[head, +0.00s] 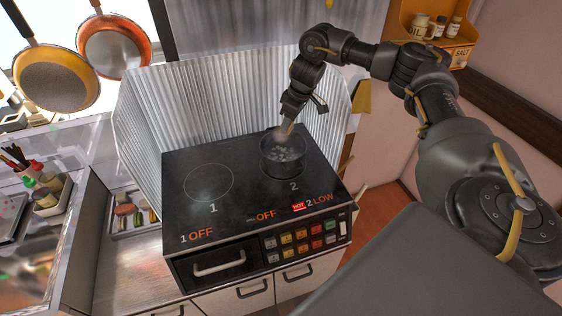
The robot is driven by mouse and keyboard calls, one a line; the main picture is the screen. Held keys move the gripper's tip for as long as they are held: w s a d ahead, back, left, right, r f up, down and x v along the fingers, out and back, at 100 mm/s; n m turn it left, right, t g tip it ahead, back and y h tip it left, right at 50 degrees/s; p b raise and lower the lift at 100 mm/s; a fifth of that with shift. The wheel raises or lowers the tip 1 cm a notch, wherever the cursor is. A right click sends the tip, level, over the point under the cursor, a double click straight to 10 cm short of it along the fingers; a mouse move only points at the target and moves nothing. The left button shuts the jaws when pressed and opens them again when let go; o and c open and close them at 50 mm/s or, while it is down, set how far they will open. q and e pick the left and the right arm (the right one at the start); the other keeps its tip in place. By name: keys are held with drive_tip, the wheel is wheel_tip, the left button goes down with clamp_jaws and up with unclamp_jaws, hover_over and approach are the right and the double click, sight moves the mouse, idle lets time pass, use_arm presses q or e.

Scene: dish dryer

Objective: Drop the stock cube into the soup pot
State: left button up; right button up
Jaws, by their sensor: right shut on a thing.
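The soup pot (283,160) is a small dark pot on the right burner, marked 2, of the black cooktop. Its mouth is open, and bubbling liquid with some steam shows inside. My right gripper (287,124) reaches down from the upper right to just above the pot's back rim. It is shut on a small tan thing (284,131), which I take to be the stock cube; its shape is blurred by steam. My left gripper is out of view.
The cooktop (235,208) reads 1 OFF and 2 LOW, with a HOT mark; the left burner is bare. A corrugated metal splash guard (215,90) stands behind it. Two pans (113,45) hang at the upper left. A shelf with jars (437,27) is at the upper right.

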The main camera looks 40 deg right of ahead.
drive_tip(key=shift+f, duration=0.35)
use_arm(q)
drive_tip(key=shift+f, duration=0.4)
use_arm(e)
drive_tip(key=o, duration=1)
drive_tip(key=shift+o, duration=0.2)
drive_tip(key=shift+r, duration=0.1)
drive_tip(key=shift+r, duration=0.2)
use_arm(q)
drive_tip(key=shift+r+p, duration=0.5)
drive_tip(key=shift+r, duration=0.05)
use_arm(e)
drive_tip(key=v, duration=1)
drive_tip(key=shift+r, duration=0.2)
drive_tip(key=shift+s, duration=0.1)
